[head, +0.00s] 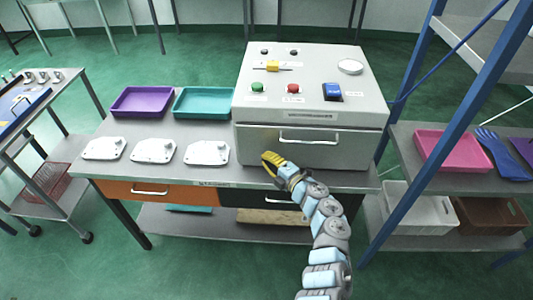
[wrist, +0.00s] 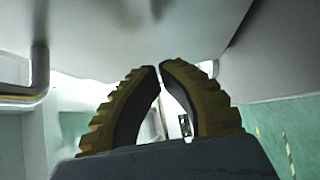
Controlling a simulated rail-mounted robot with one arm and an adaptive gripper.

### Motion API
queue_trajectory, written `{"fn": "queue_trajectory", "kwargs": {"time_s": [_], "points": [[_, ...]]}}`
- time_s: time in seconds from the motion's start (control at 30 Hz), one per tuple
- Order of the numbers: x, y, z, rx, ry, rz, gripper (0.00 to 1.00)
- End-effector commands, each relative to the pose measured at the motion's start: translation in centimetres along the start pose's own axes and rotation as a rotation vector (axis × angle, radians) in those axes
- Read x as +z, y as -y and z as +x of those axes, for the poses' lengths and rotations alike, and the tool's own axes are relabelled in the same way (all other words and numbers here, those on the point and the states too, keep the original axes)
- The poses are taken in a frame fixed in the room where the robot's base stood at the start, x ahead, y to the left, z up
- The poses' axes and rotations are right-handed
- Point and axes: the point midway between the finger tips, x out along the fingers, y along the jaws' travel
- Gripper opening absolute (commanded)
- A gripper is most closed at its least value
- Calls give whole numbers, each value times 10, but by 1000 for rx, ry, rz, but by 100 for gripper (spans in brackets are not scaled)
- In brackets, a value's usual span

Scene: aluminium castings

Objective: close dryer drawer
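The dryer is a large light-grey box (head: 300,85) on the workbench. Its drawer (head: 345,153) is the wide grey front at the bottom, with a horizontal bar handle (head: 309,140). Whether the drawer front stands out from the body is hard to tell. My gripper (head: 268,157), with yellow ribbed fingers, is just in front of the drawer's lower left part, left of and below the handle. In the wrist view my fingers (wrist: 162,68) are nearly together with only a thin gap and nothing between them. A pale surface (wrist: 140,30) fills the view above them; contact is unclear.
Three white castings (head: 153,151) lie on the bench left of the dryer, before a purple tray (head: 141,101) and a teal tray (head: 203,102). An orange bench drawer (head: 150,190) is below. A blue-framed shelf (head: 440,110) stands close on the right.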

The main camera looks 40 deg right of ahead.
Motion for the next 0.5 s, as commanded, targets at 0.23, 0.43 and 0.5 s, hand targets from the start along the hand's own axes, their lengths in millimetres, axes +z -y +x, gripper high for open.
{"fn": "queue_trajectory", "kwargs": {"time_s": [0.23,0.43,0.5], "points": [[-10,0,-14,-1,-3,-2,0],[-9,-2,-34,1,-3,-4,0],[-9,-1,-42,-1,-2,-3,0]]}}
